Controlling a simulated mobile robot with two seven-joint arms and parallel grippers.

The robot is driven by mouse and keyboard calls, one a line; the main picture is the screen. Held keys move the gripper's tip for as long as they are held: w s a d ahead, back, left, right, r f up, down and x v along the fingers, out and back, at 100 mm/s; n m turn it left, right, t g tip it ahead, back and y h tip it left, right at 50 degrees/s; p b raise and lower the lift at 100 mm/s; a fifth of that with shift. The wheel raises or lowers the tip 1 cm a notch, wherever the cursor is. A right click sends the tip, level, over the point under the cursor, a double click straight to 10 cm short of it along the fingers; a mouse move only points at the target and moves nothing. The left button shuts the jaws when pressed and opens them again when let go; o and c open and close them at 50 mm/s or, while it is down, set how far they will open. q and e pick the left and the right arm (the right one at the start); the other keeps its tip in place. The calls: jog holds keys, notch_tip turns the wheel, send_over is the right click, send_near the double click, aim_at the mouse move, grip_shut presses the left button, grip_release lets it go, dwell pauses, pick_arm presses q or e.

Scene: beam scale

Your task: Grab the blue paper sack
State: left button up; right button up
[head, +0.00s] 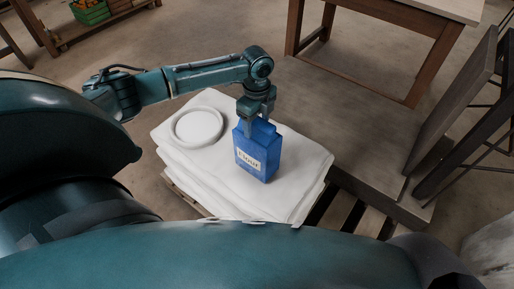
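The blue paper sack (262,160) stands upright on a stack of white sacks (205,170), with a pale label on its front. My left gripper (256,122) points down at the top of the sack, and its fingers overlap the sack's upper edge. One finger shows in front of the blue paper; the other is mostly hidden, so I cannot tell whether they are closed on it. My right gripper is not in view.
A round white dish (197,126) lies on the white stack, left of the sack. A green crate (90,12) is at the far left. Open floor lies behind my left arm.

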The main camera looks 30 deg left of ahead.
pick_arm(q)
jog(key=shift+s, duration=0.1)
grip_shut()
dwell(0.4)
jog(key=shift+s+f, duration=0.1)
jog(key=shift+f, duration=0.05)
dwell(0.4)
jog(key=shift+w+r, duration=0.2)
